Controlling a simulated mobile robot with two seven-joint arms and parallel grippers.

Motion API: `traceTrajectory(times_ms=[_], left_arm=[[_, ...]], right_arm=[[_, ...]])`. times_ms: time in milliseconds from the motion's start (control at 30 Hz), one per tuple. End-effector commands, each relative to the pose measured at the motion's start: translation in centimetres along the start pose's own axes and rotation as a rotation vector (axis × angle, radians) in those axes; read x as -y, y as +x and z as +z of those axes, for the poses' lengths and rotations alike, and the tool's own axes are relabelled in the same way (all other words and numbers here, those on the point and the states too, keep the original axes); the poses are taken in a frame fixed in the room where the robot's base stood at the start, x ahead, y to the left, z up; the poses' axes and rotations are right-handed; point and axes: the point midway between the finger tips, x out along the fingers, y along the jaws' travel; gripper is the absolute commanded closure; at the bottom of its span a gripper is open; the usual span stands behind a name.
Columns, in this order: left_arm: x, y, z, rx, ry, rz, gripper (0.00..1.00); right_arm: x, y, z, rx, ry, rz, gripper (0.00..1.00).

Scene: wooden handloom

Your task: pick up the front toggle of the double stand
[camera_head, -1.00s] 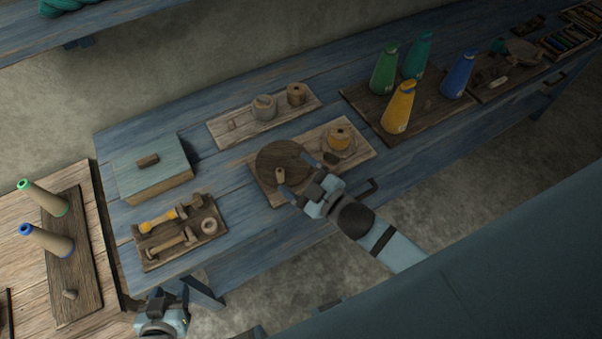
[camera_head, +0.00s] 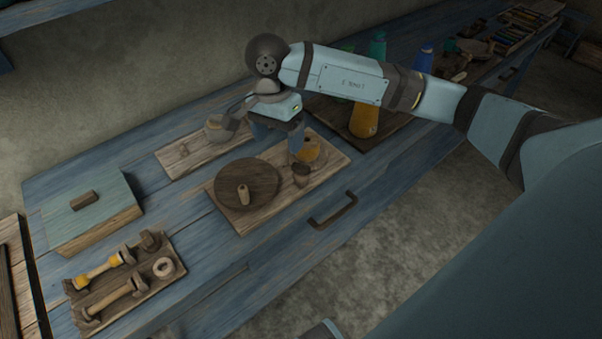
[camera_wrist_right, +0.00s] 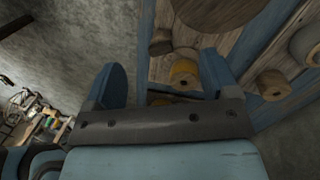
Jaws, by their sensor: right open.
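A low wooden rack (camera_head: 168,278) at the front left of the blue bench carries two dumbbell-shaped pieces, which look like the toggles of the double stand. The front toggle (camera_head: 115,300) is plain wood and lies along the rack. My right gripper (camera_head: 277,150) is open and empty, well to the right of the rack, above the bench near the yellow spool (camera_head: 308,150). Its two blue fingers also show in the right wrist view (camera_wrist_right: 161,76), with the yellow spool nearby. My left gripper is out of view.
A teal-lidded box (camera_head: 85,215) stands behind the rack. A yellow cone (camera_head: 364,120) stands farther right. A handle (camera_head: 333,210) sticks out in front.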

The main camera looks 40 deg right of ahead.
Motion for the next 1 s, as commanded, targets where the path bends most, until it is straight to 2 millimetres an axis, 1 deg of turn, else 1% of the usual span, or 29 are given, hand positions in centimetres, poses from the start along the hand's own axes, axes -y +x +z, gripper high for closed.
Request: traceTrajectory(times_ms=[33,100,167,233,367,500,600,833,1000], left_arm=[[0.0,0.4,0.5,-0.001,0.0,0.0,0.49],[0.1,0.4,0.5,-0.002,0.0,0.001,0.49],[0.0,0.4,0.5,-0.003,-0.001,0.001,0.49],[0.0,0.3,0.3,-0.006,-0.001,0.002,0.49],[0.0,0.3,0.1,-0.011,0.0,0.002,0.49],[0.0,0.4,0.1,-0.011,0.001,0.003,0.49],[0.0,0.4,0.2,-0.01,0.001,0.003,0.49],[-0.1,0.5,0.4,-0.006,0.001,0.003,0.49],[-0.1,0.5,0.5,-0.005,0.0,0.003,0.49]], right_arm=[[0.0,-0.5,-1.7,-0.075,0.002,0.004,0.2],[-0.2,-1.2,-3.0,-0.143,0.003,0.014,0.2],[-0.4,-1.5,-3.8,-0.175,0.006,0.019,0.2],[-0.5,-1.1,-4.1,-0.189,0.006,0.025,0.2],[-0.6,1.2,-4.5,-0.187,0.006,0.028,0.2],[-0.7,4.1,-4.9,-0.185,0.005,0.027,0.2],[-0.7,5.5,-5.2,-0.185,0.006,0.025,0.2],[-0.7,7.2,-5.4,-0.184,0.006,0.024,0.2],[-1.0,9.7,-5.3,-0.183,0.005,0.026,0.2]])
